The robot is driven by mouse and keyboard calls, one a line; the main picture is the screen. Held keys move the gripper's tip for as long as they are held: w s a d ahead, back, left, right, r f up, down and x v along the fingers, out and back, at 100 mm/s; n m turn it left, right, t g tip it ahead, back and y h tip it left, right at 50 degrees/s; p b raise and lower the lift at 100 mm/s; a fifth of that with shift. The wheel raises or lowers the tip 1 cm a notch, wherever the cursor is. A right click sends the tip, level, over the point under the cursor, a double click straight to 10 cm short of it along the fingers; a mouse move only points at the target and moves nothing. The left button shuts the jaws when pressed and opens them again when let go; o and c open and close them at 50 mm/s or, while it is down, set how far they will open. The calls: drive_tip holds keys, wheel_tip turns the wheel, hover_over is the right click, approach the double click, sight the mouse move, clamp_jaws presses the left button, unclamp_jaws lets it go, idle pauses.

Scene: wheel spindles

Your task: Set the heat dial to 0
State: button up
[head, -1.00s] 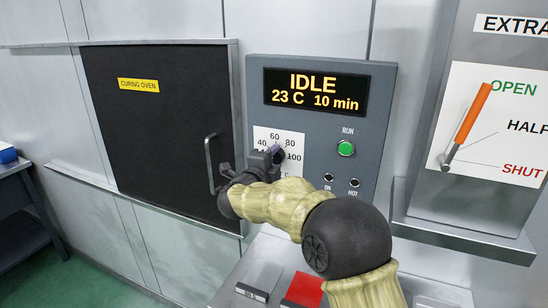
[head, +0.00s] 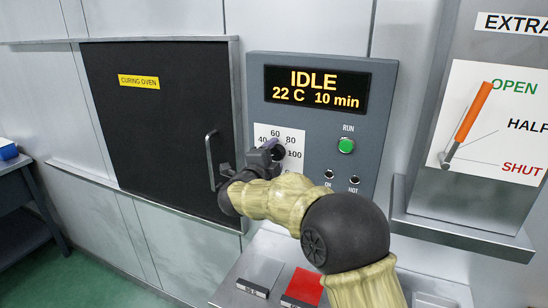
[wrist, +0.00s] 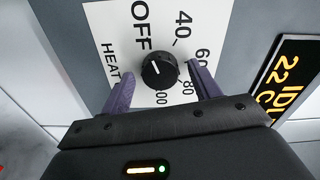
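The heat dial (wrist: 160,69) is a round black knob on a white scale plate (wrist: 100,22), marked HEAT, OFF, 40, 60, 80 and 100. Its short white mark points up-left in the wrist view, towards the OFF lettering; I see no 0 mark. My gripper (wrist: 159,73) is open, with one purple-grey finger on each side of the dial and gaps between them and the knob. In the head view, my gripper (head: 268,153) is at the plate's lower part and hides some numbers; the dial (head: 278,151) shows partly beside it.
The display (head: 316,90) above reads IDLE, 22 C, 10 min. A green RUN button (head: 346,146) is right of the dial. The curing oven door (head: 150,130) and its handle (head: 210,160) are close on the left. An orange-handled lever (head: 470,120) is far right.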

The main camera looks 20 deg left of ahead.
drive_tip(key=shift+s, duration=0.1)
drive_tip(key=s+a+b, duration=0.1)
drive_tip(key=s+b, duration=0.3)
drive_tip(key=s, duration=1.3)
drive_tip(key=shift+a+b, duration=0.15)
drive_tip(key=shift+b, duration=0.25)
drive_tip(key=w+d+f+n+g+y+p, duration=0.2)
drive_tip(key=w+d+n+y, duration=0.2)
drive_tip(key=w+d+n, duration=0.4)
drive_tip(key=d+f+n+g+y, duration=0.1)
drive_tip(key=d+f+n+g, duration=0.4)
drive_tip(key=d, duration=0.5)
drive_tip(key=s+d+f+n+g+h+p, duration=0.1)
drive_tip(key=s+d+f+g, duration=0.1)
drive_tip(key=s+d+f, duration=0.2)
drive_tip(key=s+d+f+n+g+h, duration=0.1)
drive_tip(key=s+d+f+g, duration=0.2)
drive_tip(key=s+d, duration=0.6)
drive_tip(key=s+d+f+n+g+h+p, duration=0.1)
drive_tip(key=s+d+f+g, duration=0.2)
drive_tip(key=s+d+f, duration=0.3)
drive_tip(key=s+d, duration=0.1)
drive_tip(key=d, duration=0.2)
drive_tip(key=shift+s+d+f+n+h+p, duration=0.25)
drive_tip(key=shift+n+h+p, duration=0.05)
drive_tip(key=shift+h+p, duration=0.1)
